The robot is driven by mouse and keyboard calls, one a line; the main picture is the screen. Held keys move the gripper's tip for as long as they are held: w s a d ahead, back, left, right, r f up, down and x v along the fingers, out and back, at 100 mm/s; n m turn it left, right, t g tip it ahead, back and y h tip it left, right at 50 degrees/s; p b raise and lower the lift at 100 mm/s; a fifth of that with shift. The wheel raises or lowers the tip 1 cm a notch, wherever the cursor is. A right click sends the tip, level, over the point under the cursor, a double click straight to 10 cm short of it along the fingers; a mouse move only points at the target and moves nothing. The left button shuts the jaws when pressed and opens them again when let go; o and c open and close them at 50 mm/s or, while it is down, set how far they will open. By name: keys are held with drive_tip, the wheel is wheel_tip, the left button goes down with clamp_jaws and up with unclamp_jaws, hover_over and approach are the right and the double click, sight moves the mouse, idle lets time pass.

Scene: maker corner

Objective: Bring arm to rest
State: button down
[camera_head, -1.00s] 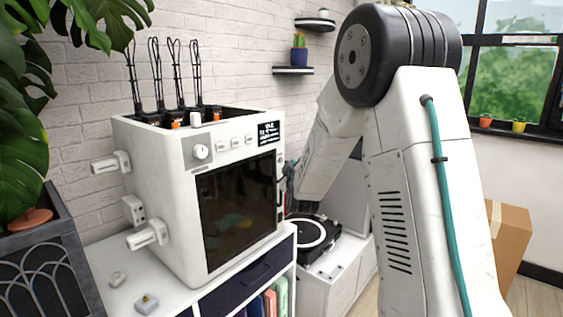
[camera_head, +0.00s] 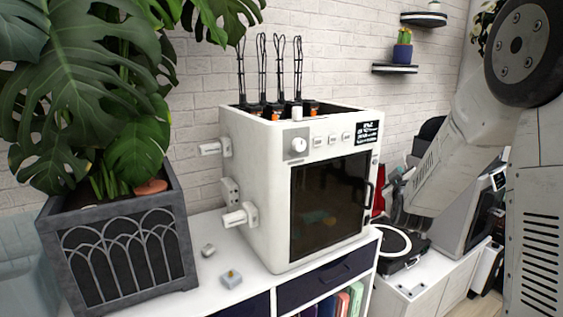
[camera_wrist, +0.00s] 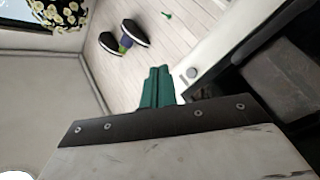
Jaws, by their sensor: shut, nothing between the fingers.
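My gripper shows in the wrist view (camera_wrist: 158,78) as two teal fingers pressed together, with nothing between them. In the head view my arm comes down from the upper right, and its end, the gripper (camera_head: 398,190), is small and dark just right of the white machine. It hangs above the black turntable-like device (camera_head: 402,246). I cannot tell from this view whether it touches anything.
The white boxy machine (camera_head: 268,190) with a dark door stands on a white cabinet (camera_head: 215,282). A large potted plant (camera_head: 115,235) is at left. Wall shelves (camera_head: 395,69) hold a cactus; they also show in the wrist view (camera_wrist: 136,31).

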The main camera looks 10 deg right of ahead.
wheel_tip(320, 180, down, 8)
drive_tip(key=s+a+m+g+y, duration=0.2)
drive_tip(key=g+y, duration=0.1)
drive_tip(key=g, duration=0.1)
drive_tip(key=s+a+f+m+g+y, duration=0.2)
drive_tip(key=s+a+f+g+y, duration=0.15)
drive_tip(key=s+a+g, duration=0.35)
drive_tip(key=s+a+r+g, duration=0.1)
drive_tip(key=s+a+r, duration=0.2)
drive_tip(key=s, duration=0.8)
drive_tip(key=s+a+r+g+y, duration=0.1)
drive_tip(key=s+a+r, duration=0.3)
drive_tip(key=s, duration=0.7)
drive_tip(key=s+a+r+g, duration=0.2)
drive_tip(key=s+a+r, duration=0.2)
drive_tip(key=s, duration=0.7)
drive_tip(key=shift+a+m+g+y, duration=0.3)
drive_tip(key=shift+a+g+y, duration=0.1)
drive_tip(key=shift+a, duration=0.45)
